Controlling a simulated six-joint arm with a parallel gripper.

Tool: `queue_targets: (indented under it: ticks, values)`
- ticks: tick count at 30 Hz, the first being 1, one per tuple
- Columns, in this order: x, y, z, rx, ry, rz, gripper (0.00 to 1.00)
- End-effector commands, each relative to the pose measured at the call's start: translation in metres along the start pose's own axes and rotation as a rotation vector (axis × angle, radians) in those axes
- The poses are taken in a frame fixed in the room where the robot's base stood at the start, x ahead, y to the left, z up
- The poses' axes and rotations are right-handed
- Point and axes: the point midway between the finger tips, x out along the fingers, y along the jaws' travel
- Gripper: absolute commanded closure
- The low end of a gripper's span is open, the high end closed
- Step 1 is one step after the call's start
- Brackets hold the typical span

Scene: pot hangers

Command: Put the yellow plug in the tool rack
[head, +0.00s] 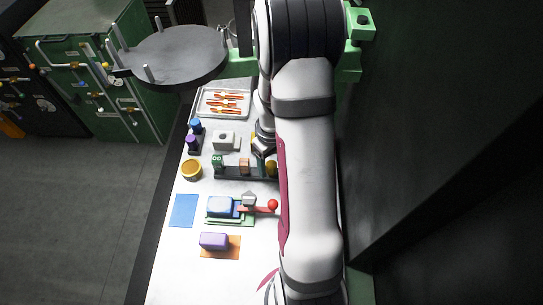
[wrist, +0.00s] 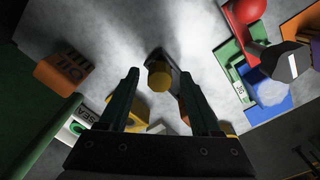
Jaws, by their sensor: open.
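The yellow plug (wrist: 159,77) shows in the wrist view between the tips of my gripper (wrist: 158,72), which is open with a finger on each side. I cannot tell whether the fingers touch it. In the head view a yellow piece (head: 271,167) shows beside my arm, at the right end of a dark rack (head: 232,173). My gripper (head: 262,162) is there, partly hidden by my arm. The rack also holds a green plug (head: 217,160) and a tan block (head: 244,164). My arm hides what lies further right.
A blue and green fixture (head: 220,207) with a red ball handle (head: 272,204) stands in front of the rack. A purple block (head: 214,241), an orange round container (head: 191,170) and a tray of orange-handled tools (head: 222,102) are around. The table's left front is clearer.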

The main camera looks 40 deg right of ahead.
Motion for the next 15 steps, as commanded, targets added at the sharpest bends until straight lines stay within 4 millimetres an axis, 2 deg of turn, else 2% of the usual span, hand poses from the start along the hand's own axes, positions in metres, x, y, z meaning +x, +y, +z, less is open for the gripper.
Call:
queue_targets:
  ticks: [5,9,12,15]
  values:
    - [-0.038,0.001,-0.001,0.000,0.006,0.004,0.35]
    - [-0.077,0.001,-0.001,0.000,0.005,0.003,0.35]
    - [-0.099,0.001,-0.001,-0.001,0.004,0.002,0.35]
    - [-0.113,0.000,-0.001,0.000,0.001,0.000,0.35]
